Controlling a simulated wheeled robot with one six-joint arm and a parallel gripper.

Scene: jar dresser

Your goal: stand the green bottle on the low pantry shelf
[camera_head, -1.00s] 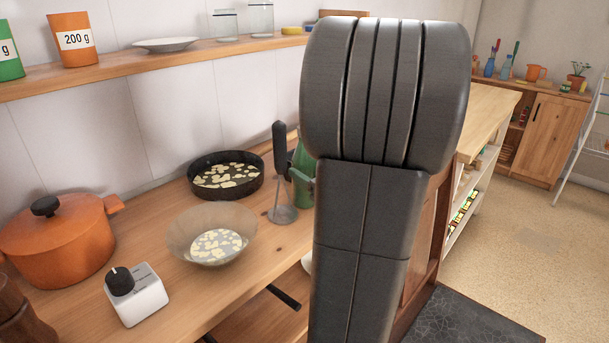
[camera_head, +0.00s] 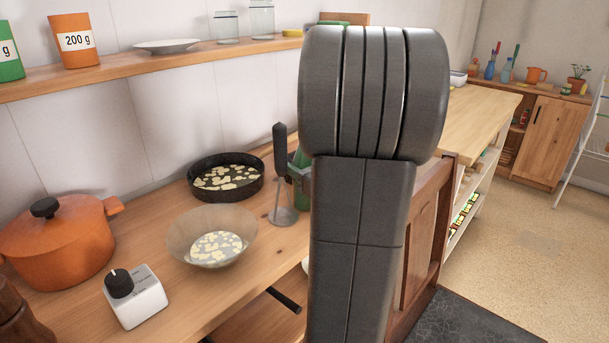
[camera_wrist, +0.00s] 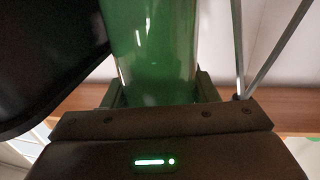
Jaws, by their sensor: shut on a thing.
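The green bottle (camera_wrist: 150,50) stands between the fingers of my gripper (camera_wrist: 160,97) in the wrist view, and the gripper is shut on it. The bottle's ends are out of that view. In the head view my arm hides most of the bottle, and a green sliver of it (camera_head: 301,160) shows beside the dark-handled masher. I cannot tell there whether its base touches the counter. Open shelves (camera_head: 463,222) with small colourful items show at the right under a wooden top; I cannot tell whether one is the low pantry shelf.
The masher (camera_head: 280,175), black pan (camera_head: 226,182), glass bowl (camera_head: 211,238), white timer (camera_head: 137,297) and orange pot (camera_head: 58,240) crowd the counter left of my arm. A wall shelf (camera_head: 130,66) runs above. Open floor (camera_head: 530,250) lies at the right.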

